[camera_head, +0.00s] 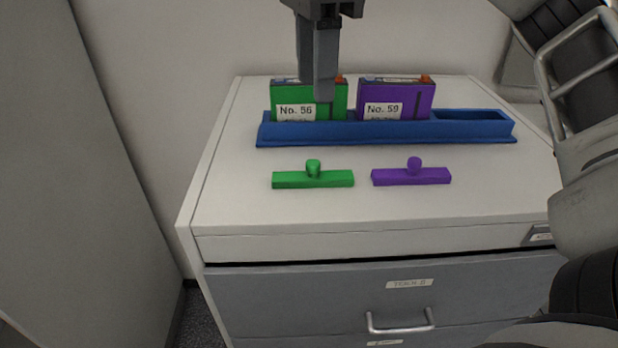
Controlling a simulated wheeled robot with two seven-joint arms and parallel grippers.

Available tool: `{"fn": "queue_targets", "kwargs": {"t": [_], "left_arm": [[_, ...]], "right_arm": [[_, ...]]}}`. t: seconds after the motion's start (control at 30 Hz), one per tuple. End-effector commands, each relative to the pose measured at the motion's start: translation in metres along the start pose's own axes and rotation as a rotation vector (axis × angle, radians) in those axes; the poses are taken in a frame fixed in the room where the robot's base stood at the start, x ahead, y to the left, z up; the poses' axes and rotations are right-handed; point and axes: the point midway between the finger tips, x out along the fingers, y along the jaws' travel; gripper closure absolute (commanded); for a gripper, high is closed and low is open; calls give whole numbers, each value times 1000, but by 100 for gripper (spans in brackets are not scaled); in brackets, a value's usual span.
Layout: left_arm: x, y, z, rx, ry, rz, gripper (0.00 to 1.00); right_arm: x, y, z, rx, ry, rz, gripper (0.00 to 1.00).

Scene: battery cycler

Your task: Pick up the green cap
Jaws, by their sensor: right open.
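The green cap (313,178) is a flat green bar with a round knob on top. It lies on the white cabinet top, in front of the blue rack. My right gripper (322,92) comes in from the top edge, pointing down, with its fingers in front of the green battery (337,98). It is open, though its fingers overlap in this view, and nothing shows in it. It is above and behind the green cap, apart from it. My left gripper is not in view.
The blue rack (385,132) holds the green battery and a purple battery (418,98); its right slot is empty. A purple cap (411,176) lies right of the green cap. The cabinet top (390,212) is clear in front. A wall panel stands at left.

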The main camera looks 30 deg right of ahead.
Motion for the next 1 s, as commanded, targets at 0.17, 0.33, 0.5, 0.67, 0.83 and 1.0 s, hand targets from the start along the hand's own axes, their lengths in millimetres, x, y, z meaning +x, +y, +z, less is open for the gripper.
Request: {"fn": "queue_targets", "kwargs": {"t": [0.17,0.33,0.5,0.67,0.83,1.0], "left_arm": [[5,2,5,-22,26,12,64],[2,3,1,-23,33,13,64],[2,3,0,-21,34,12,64],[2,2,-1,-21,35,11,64],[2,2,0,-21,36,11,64],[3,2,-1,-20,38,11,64]], "right_arm": [[46,0,1,-2,-1,5,58],[63,0,0,1,-2,2,58],[72,-1,0,0,-2,1,58],[95,-5,-2,0,-1,3,58],[116,-5,-2,0,-3,2,58],[120,-6,-2,0,-4,1,58]]}}
